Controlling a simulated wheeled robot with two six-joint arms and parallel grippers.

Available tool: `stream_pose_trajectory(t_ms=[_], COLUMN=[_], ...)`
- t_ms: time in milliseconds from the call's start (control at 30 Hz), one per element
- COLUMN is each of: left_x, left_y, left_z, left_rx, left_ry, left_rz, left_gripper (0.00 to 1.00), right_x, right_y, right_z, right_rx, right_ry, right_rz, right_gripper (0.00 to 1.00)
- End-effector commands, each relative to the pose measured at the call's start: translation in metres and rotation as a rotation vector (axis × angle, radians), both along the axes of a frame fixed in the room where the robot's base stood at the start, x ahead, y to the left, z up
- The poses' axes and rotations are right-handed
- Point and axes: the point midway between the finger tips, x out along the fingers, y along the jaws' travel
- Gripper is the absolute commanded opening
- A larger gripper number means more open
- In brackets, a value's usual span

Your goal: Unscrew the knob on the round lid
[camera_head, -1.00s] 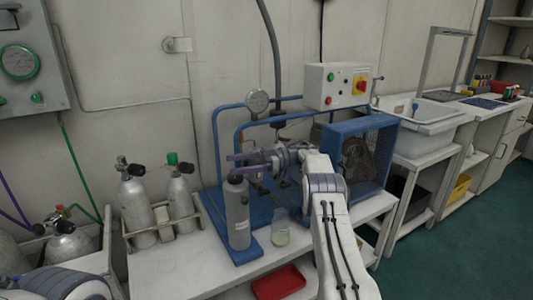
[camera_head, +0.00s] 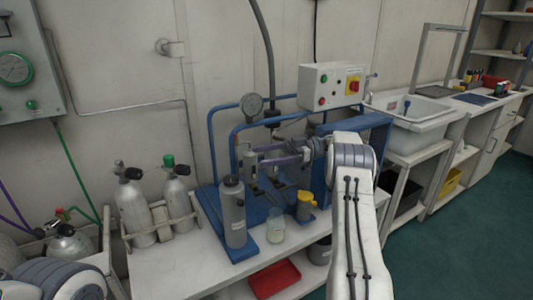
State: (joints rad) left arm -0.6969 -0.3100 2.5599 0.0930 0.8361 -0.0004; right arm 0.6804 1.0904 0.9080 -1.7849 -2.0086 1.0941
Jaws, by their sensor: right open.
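A grey upright cylinder (camera_head: 234,215) stands at the front left corner of the blue base. Its round top carries a small dark knob (camera_head: 231,180); whether its thread is loose is too small to tell. My right gripper (camera_head: 262,155) is open, its two purple-grey fingers pointing left. It appears to the upper right of the knob, apart from it, with nothing seen between the fingers. My left arm shows only at the bottom left corner; its gripper is out of view.
Two grey tanks (camera_head: 135,208) are racked at left. A gauge (camera_head: 251,104) and control box (camera_head: 331,87) stand behind. A red tray (camera_head: 274,278) lies below.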

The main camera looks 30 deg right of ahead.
Motion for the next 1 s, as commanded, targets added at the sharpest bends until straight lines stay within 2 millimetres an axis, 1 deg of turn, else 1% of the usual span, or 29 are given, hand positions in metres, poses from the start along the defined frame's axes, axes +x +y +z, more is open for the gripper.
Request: stream_pose_trajectory(t_ms=[233,367,467,567,600,700,800,900,1000], left_x=[0.000,0.000,0.000,0.000,0.000,0.000,0.000,0.000,0.000], left_y=[0.000,0.000,0.000,0.000,0.000,0.000,0.000,0.000,0.000], left_z=[-0.004,-0.017,-0.030,-0.042,-0.046,-0.054,-0.060,-0.062,-0.063], left_rx=[0.000,0.000,0.000,0.000,0.000,0.000,0.000,0.000,0.000], left_ry=[0.000,0.000,0.000,0.000,0.000,0.000,0.000,0.000,0.000], left_rz=[0.000,0.000,0.000,0.000,0.000,0.000,0.000,0.000,0.000], left_gripper=[0.50,0.50,0.50,0.50,0.50,0.50,0.50,0.50,0.50], right_x=[0.004,0.016,0.029,0.037,0.038,0.037,0.032,0.027,0.027], right_y=[0.003,0.013,0.022,0.029,0.031,0.035,0.038,0.040,0.042], right_z=[-0.003,-0.013,-0.026,-0.046,-0.055,-0.078,-0.098,-0.110,-0.115], right_rx=[0.015,0.067,0.104,0.112,0.105,0.077,0.040,0.013,-0.001], right_ry=[-0.010,-0.050,-0.080,-0.087,-0.084,-0.059,-0.031,-0.009,0.001], right_rz=[-0.025,-0.134,-0.279,-0.439,-0.500,-0.628,-0.717,-0.768,-0.787], right_gripper=[0.94,0.94,0.94,0.94,0.94,0.94,0.94,0.94,0.94])
